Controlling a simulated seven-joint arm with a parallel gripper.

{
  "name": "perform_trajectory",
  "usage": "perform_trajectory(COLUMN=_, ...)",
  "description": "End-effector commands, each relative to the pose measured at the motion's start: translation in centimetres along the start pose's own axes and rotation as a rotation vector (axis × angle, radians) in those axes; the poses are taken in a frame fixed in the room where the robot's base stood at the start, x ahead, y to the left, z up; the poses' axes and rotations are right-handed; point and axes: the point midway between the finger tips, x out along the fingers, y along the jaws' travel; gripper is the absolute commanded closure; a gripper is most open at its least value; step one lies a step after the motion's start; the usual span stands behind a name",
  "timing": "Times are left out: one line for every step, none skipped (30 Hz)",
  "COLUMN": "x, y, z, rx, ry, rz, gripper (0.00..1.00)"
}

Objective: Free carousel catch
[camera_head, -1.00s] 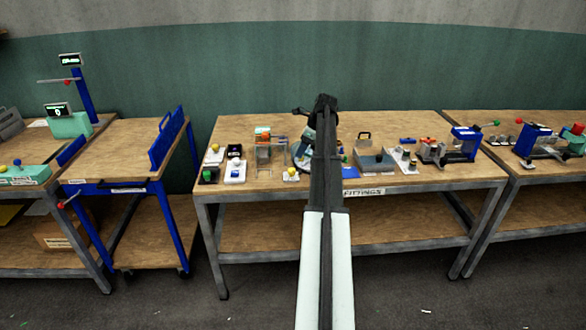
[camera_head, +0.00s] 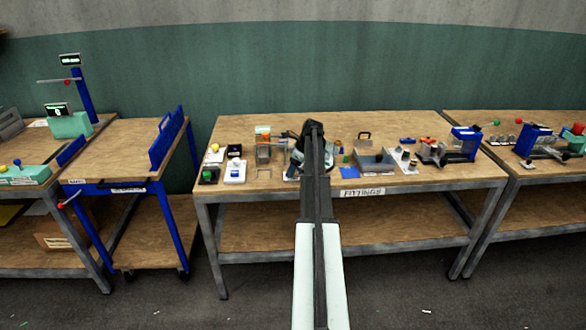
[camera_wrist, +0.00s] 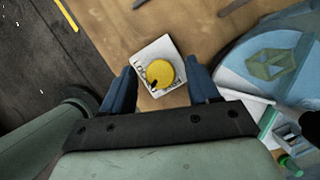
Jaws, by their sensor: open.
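A yellow round knob (camera_wrist: 160,73) with a small dark mark sits on a white labelled plate (camera_wrist: 148,50) on the wooden bench. My gripper (camera_wrist: 161,72) is open, its two blue fingers on either side of the knob in the wrist view. I cannot tell its height above the plate, and no contact shows. A pale blue rounded body (camera_wrist: 240,78) with an olive-green patch, seemingly the carousel, stands right of the plate. In the head view my dark arm covers most of the carousel (camera_head: 298,153) and the knob. The catch itself cannot be made out clearly.
The fittings bench (camera_head: 405,181) holds a clear-sided stand (camera_head: 264,152), a grey box (camera_head: 375,161) and a blue press (camera_head: 465,142). In the wrist view a green-topped item (camera_wrist: 290,165) lies at lower right. The bench edge and dark floor (camera_wrist: 40,70) are at left.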

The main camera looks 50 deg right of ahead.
Motion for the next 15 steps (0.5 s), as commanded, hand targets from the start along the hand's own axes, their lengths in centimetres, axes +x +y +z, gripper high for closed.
perform_trajectory(x=0.00, y=0.00, z=0.00, rx=0.000, ry=0.000, rz=0.000, gripper=0.40)
perform_trajectory(x=-0.01, y=0.00, z=0.00, rx=0.000, ry=0.000, rz=0.000, gripper=0.40)
perform_trajectory(x=-0.01, y=0.00, z=0.00, rx=0.000, ry=0.000, rz=0.000, gripper=0.40)
perform_trajectory(x=-0.02, y=0.00, z=0.00, rx=0.000, ry=0.000, rz=0.000, gripper=0.41)
perform_trajectory(x=-0.02, y=-0.01, z=0.00, rx=0.000, ry=0.000, rz=0.000, gripper=0.43)
perform_trajectory(x=-0.02, y=0.00, z=0.00, rx=0.000, ry=0.000, rz=0.000, gripper=0.47)
perform_trajectory(x=-0.03, y=0.00, z=-0.01, rx=0.000, ry=0.000, rz=0.000, gripper=0.50)
perform_trajectory(x=-0.03, y=0.00, z=-0.01, rx=0.000, ry=0.000, rz=0.000, gripper=0.53)
perform_trajectory(x=-0.03, y=0.00, z=-0.01, rx=0.000, ry=0.000, rz=0.000, gripper=0.57)
perform_trajectory(x=-0.03, y=0.00, z=-0.01, rx=0.000, ry=0.000, rz=0.000, gripper=0.60)
perform_trajectory(x=-0.03, y=0.00, z=-0.01, rx=0.000, ry=0.000, rz=0.000, gripper=0.63)
perform_trajectory(x=-0.03, y=0.00, z=-0.01, rx=0.000, ry=0.000, rz=0.000, gripper=0.66)
perform_trajectory(x=-0.04, y=0.00, z=-0.01, rx=0.000, ry=0.000, rz=0.000, gripper=0.69)
perform_trajectory(x=-0.04, y=0.00, z=-0.01, rx=0.000, ry=0.000, rz=0.000, gripper=0.72)
perform_trajectory(x=-0.04, y=0.00, z=-0.01, rx=0.000, ry=0.000, rz=0.000, gripper=0.76)
